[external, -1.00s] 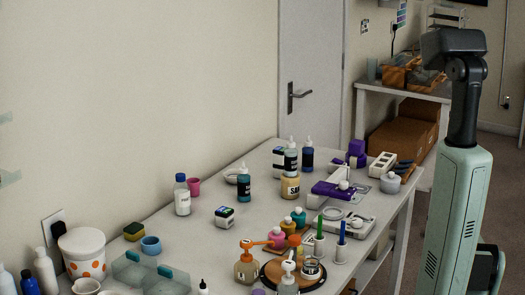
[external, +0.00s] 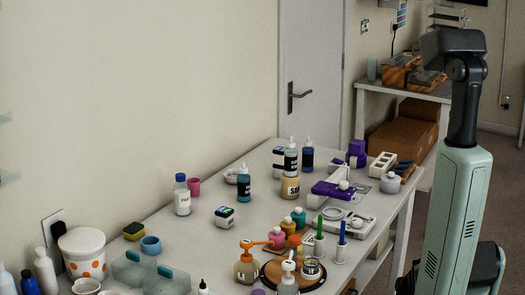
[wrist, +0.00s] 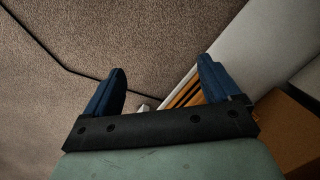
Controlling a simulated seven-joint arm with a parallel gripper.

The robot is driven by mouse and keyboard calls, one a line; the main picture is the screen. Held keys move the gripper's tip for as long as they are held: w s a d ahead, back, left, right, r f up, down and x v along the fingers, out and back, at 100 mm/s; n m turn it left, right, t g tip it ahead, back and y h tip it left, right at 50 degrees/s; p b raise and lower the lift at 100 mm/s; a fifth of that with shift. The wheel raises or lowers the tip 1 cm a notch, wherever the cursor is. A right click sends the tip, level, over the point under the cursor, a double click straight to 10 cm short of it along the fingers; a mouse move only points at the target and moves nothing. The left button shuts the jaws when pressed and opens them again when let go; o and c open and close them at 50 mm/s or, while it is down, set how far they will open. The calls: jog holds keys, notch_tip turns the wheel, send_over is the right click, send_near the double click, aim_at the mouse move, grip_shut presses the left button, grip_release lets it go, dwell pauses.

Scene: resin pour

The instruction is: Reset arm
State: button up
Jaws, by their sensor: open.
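My gripper (wrist: 160,66) shows in the wrist view with its two blue fingers spread wide apart. Nothing is between the fingers. Beyond them are brown carpet (wrist: 90,40) and a pale surface or edge on the right. In the external view my mint-green body (external: 455,225) with its black head stands at the right, beside the table (external: 335,150). The fingers cannot be made out in that view. A dark part of mine shows low at the right edge.
The table holds several bottles, a purple-and-white device (external: 333,190), a round dark board (external: 272,272) and a white tub with orange dots (external: 82,250). A side bench (external: 372,86) with brown boxes (external: 400,138) stands behind. The wrist view shows a brown box (wrist: 285,125) at right.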

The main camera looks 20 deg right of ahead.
jog(key=s+a+g, duration=0.2)
jog(key=s+a, duration=0.2)
jog(key=s, duration=0.6)
jog(key=s+a+r+g, duration=0.1)
jog(key=s+a, duration=0.4)
jog(key=s, duration=0.5)
jog(key=shift+s+g, duration=0.2)
jog(key=shift+g, duration=0.7)
